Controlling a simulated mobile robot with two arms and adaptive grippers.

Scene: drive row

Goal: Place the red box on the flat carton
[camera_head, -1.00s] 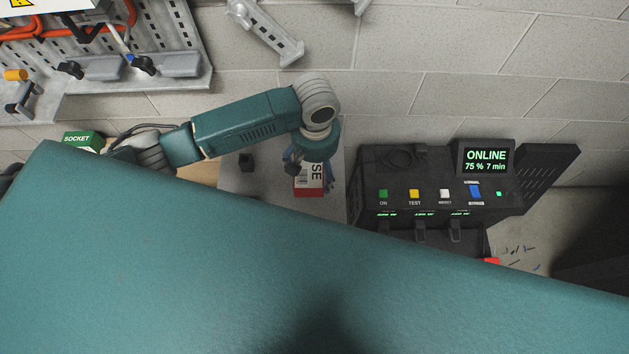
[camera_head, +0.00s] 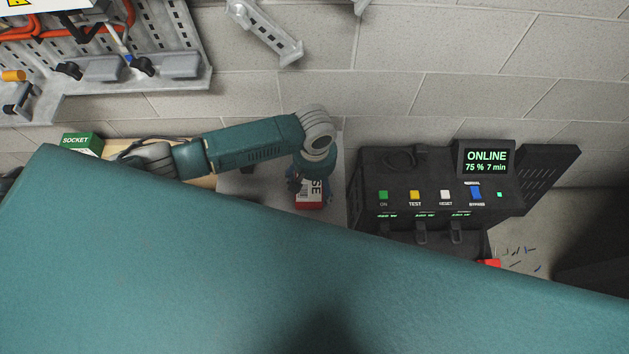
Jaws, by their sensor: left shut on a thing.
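My left gripper (camera_head: 297,183) is shut on the red box (camera_head: 312,199), which has a white label ending in the letters "SE". Gripper and box are over a grey surface (camera_head: 240,190); I cannot tell whether the box touches it. A strip of tan board (camera_head: 205,181) shows left of the box, under my left arm. It may be the flat carton, but most of it is hidden by my arm and body. The right gripper is not in view.
A green SOCKET box (camera_head: 80,143) stands at the left. A black console (camera_head: 425,195) with coloured buttons and an ONLINE screen stands close to the right of the red box. A block wall closes the back.

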